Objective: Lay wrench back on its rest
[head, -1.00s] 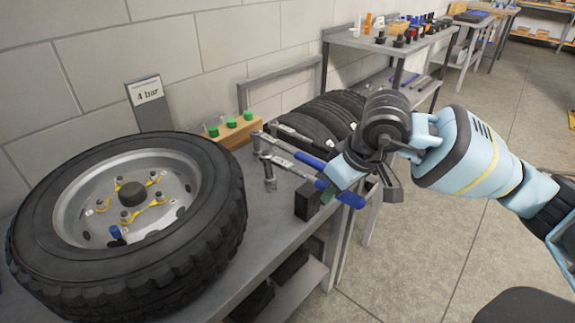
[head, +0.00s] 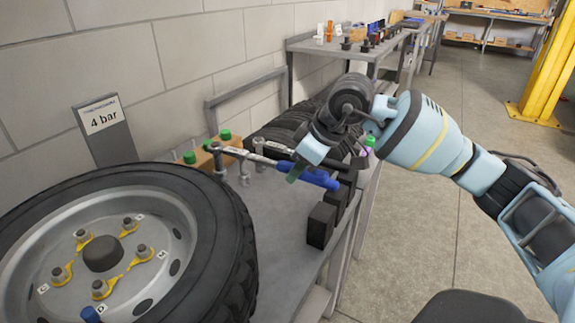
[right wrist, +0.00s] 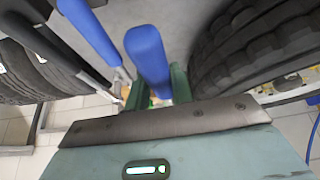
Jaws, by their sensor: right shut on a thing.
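My right gripper (head: 303,163) is shut on the blue handle of a wrench (head: 318,178). The wrench's steel shaft and socket head point left, towards the wheel, above the bench. In the right wrist view the blue handle (right wrist: 148,58) sits between green fingers (right wrist: 160,92). My left gripper is not in view.
A large wheel (head: 225,215) fills the bench's left side, with a "4 bar" sign (head: 102,120) behind it. Green-topped pegs (head: 225,135) on a wooden block and stacked tyres (head: 290,128) stand at the back. Bench top (head: 280,215) before the blocks is clear.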

